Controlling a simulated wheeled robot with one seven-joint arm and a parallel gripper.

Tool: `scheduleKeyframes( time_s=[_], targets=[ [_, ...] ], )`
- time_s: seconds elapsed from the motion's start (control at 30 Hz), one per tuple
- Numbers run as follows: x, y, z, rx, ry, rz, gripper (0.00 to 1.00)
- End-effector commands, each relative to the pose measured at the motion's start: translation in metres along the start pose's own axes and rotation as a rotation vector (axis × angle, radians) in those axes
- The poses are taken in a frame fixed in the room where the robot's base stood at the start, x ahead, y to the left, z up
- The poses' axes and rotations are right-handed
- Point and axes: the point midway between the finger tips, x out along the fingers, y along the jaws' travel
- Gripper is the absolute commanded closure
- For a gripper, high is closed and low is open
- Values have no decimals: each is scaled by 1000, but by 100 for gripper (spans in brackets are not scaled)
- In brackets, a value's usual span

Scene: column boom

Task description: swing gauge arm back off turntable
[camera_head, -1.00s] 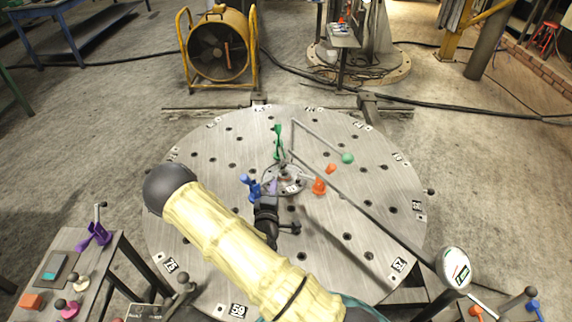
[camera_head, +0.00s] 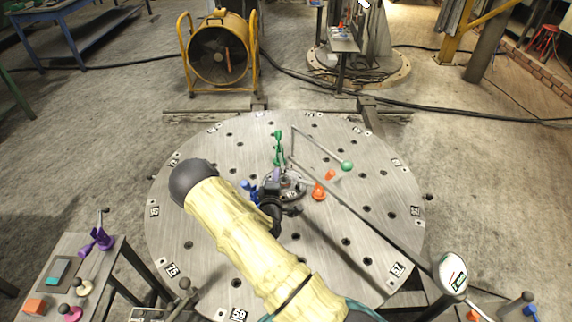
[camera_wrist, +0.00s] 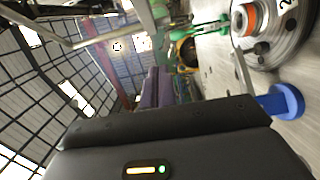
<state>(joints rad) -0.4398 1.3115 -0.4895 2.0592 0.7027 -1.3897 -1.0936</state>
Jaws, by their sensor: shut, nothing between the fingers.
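The gauge arm (camera_head: 379,229) is a long thin grey rod. It runs from a round white dial (camera_head: 450,273) at lower right across the turntable (camera_head: 212,244) to near its middle. At that end a thin upright and a second rod lead to a green ball (camera_head: 347,166) over the plate's right half. My gripper (camera_head: 277,175) is at the turntable's middle, left of the rod's inner end. Its purple fingers are shut and empty; they also show in the wrist view (camera_wrist: 155,88). Whether they touch anything cannot be told.
A round hub (camera_head: 291,189) with a blue clamp (camera_head: 248,187), green clamp (camera_head: 278,148) and orange pieces (camera_head: 318,191) stands around my gripper. A small table (camera_head: 62,262) with knobs is at lower left. A yellow fan (camera_head: 217,53) is behind.

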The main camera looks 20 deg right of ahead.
Motion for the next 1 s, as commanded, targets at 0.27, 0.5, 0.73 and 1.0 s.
scheduleKeyframes(
  time_s=[0.27,0.5,0.73,1.0],
  targets=[
    [38,2,18,-2,-3,-1,100],
    [49,0,28,-1,0,-1,100],
    [49,-1,28,0,0,-1,100],
    [61,-3,31,1,-16,2,100]
  ],
)
